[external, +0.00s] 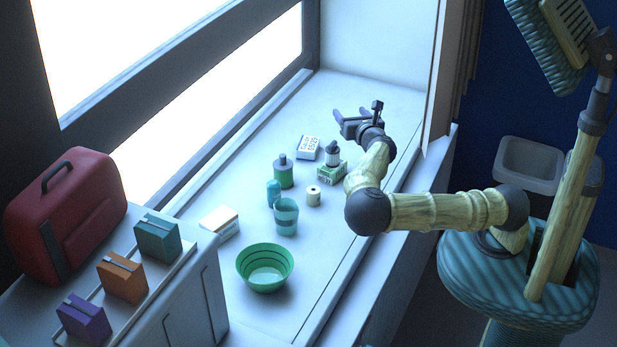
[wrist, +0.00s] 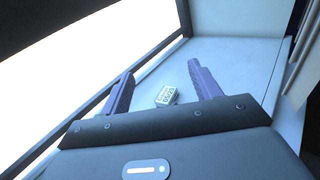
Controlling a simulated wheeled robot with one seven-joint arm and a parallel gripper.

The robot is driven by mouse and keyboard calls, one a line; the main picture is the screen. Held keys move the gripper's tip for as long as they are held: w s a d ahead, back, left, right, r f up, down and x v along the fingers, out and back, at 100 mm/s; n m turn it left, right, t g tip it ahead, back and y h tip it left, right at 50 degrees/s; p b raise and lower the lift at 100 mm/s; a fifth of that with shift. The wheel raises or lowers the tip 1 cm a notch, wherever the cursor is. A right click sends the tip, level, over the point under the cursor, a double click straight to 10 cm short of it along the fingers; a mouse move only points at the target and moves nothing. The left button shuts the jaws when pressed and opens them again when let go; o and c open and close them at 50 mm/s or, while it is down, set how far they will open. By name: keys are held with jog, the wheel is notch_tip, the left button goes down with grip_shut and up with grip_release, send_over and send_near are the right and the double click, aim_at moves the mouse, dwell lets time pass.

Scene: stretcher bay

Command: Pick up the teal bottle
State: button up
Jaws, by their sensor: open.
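The teal bottle (external: 273,193) is a small upright cylinder with a rounded top in the external view. It stands on the pale window ledge, just behind and left of a teal cup (external: 285,218), which may hide part of its lower side. My gripper (external: 350,113) is open and empty at the far end of the ledge, well apart from the bottle. In the wrist view, the purple fingers of my gripper (wrist: 161,70) are spread, with nothing held. The bottle does not show in the wrist view.
A green dark-capped bottle (external: 283,174), a green-and-white box (external: 332,173), a white roll (external: 313,196) and a printed white box (external: 308,148) stand near the bottle. The printed box also shows in the wrist view (wrist: 166,95). A green bowl (external: 264,268) sits nearer. The far ledge is clear.

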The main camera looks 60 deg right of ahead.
jog(key=s+f+m+g+y, duration=0.1)
jog(key=f+m+y, duration=0.1)
jog(key=f+m, duration=0.2)
jog(key=s+d+f+m+g+y+b, duration=0.1)
jog(key=f+m+y, duration=0.2)
jog(key=f, duration=0.6)
jog(key=s+f+m+g+y+b, duration=0.1)
jog(key=f+m+g+y, duration=0.1)
jog(key=f+m, duration=0.4)
jog(key=shift+d+f, duration=0.25)
jog(key=a+m+y, duration=0.1)
jog(key=w+a+m, duration=0.1)
jog(key=a+r+m+t+y, duration=0.1)
jog(key=shift+w+r+m+y+b, duration=0.1)
jog(key=shift+w+m+y+b, duration=0.2)
jog(key=shift+w+b, duration=0.05)
jog(key=w+a+r+m+t+y+b, duration=0.1)
jog(key=a+r+m+t+y, duration=0.3)
jog(key=r, duration=0.6)
jog(key=w+a+r+m+t+y+b, duration=0.1)
jog(key=a+r+m+t+y, duration=0.15)
jog(key=a+r, duration=0.65)
notch_tip(320, 180, down, 16)
jog(key=d, duration=0.2)
jog(key=shift+d+g+h, duration=0.15)
jog(key=shift+g+h, duration=0.2)
jog(key=shift+g, duration=0.1)
jog(key=shift+w+f, duration=0.1)
jog(key=shift+w, duration=0.1)
